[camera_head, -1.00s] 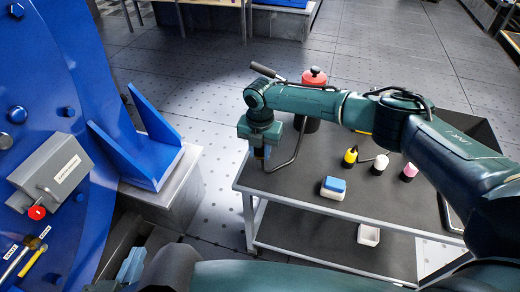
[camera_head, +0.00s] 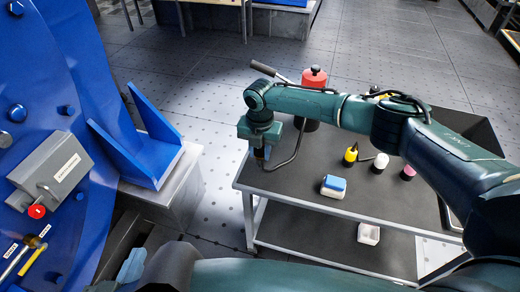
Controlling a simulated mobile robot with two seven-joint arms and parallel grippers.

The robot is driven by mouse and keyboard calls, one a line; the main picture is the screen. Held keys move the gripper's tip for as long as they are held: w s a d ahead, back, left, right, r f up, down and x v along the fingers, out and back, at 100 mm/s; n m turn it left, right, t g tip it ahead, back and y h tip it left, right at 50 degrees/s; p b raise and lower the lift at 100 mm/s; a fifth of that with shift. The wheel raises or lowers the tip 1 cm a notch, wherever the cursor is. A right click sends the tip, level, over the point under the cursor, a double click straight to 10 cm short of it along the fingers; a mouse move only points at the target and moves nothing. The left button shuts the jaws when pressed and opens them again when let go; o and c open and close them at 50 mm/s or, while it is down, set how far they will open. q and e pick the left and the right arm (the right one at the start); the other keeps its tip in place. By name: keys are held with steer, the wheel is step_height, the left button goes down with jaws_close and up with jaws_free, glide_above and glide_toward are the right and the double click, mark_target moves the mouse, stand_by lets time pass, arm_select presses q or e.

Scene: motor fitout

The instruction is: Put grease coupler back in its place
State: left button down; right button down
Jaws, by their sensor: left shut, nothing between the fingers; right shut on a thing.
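My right gripper (camera_head: 262,152) hangs fingers-down over the left edge of the grey cart top. It is shut on a small dark piece, likely the grease coupler, mostly hidden by the fingers. A dark curved hose (camera_head: 296,147) runs near the gripper towards the black grease container with a red lid (camera_head: 313,77) at the cart's back. My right forearm hides part of that container. A lever handle (camera_head: 265,69) sticks out to its left. My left gripper (camera_head: 132,266) shows partly at the bottom left as a light blue body, apart from the cart. It is shut and empty.
On the cart (camera_head: 300,186) stand a blue-and-white block (camera_head: 333,187), a yellow-and-black bottle (camera_head: 350,156), a white-capped bottle (camera_head: 380,162) and a pink-topped bottle (camera_head: 409,172). A white bin (camera_head: 369,233) is on the lower shelf. A blue bracket (camera_head: 140,150) stands left.

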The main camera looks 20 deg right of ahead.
arm_select(q)
steer(key=shift+w+f+b, duration=0.15)
steer(key=shift+f+b, duration=0.1)
steer(key=shift+b, duration=0.1)
arm_select(e)
steer(key=shift+f, duration=0.6)
arm_select(q)
steer(key=shift+f+b, duration=0.35)
arm_select(e)
steer(key=shift+f, duration=0.55)
arm_select(q)
steer(key=shift+f, duration=0.1)
arm_select(e)
steer(key=c, duration=1)
jaws_free()
steer(key=shift+c, duration=0.2)
arm_select(q)
steer(key=shift+s, duration=0.2)
arm_select(e)
step_height(320, 180, up, 7)
steer(key=shift+f+p, duration=0.2)
steer(key=shift+p, duration=0.55)
step_height(320, 180, up, 6)
steer(key=shift+f+p, duration=0.15)
steer(key=shift+p, duration=0.25)
steer(key=shift+r, duration=0.5)
arm_select(q)
steer(key=shift+w+d+r+g, duration=0.3)
steer(key=shift+w+r, duration=0.05)
steer(key=shift+w, duration=0.05)
